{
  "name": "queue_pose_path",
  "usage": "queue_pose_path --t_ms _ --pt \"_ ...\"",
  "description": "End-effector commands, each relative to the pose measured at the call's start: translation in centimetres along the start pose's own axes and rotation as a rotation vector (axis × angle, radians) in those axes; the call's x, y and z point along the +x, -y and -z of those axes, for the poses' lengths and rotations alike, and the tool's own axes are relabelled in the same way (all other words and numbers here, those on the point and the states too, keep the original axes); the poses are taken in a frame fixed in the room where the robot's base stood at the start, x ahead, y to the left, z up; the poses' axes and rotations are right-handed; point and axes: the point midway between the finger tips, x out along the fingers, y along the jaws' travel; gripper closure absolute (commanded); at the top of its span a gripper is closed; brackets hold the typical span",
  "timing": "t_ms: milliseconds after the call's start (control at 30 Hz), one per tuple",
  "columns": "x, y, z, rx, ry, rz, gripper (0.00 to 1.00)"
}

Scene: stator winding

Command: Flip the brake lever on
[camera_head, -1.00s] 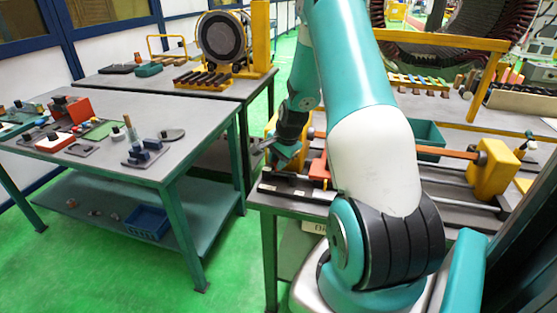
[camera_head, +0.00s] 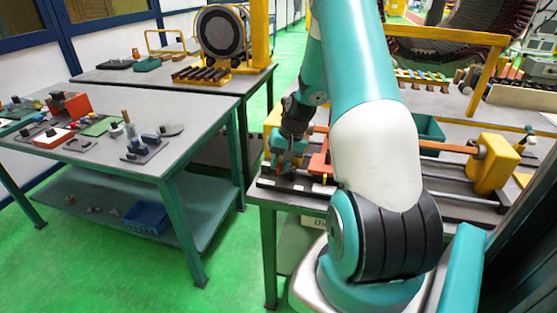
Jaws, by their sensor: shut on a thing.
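My gripper (camera_head: 284,168) points down at the left end of the winding bench (camera_head: 268,195), just left of an orange-red block (camera_head: 320,165). Its fingers are shut on a small part there, which I take to be the brake lever; the part is too small and too covered by the fingers to see clearly. Which way the lever is tilted cannot be told. My arm crosses the middle of the view and hides part of the bench.
A yellow block (camera_head: 492,165) carries the right end of an orange bar. A green bin (camera_head: 428,135) stands behind my arm. A table with tools (camera_head: 200,115) stands at the left, with a blue bin (camera_head: 147,218) on its lower shelf. Green floor lies between.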

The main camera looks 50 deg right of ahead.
Motion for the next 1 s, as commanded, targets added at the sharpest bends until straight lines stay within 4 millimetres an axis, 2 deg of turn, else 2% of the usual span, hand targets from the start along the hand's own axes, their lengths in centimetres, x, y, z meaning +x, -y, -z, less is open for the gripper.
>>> queue_pose_path --t_ms 200,500,1000 --pt "-0.2 -0.4 -0.6 -0.164 0.047 0.002 0.98" --pt "-0.4 -0.8 -1.1 -0.308 0.091 0.001 0.98" --pt "-0.5 -1.0 -1.2 -0.358 0.106 0.001 0.98"
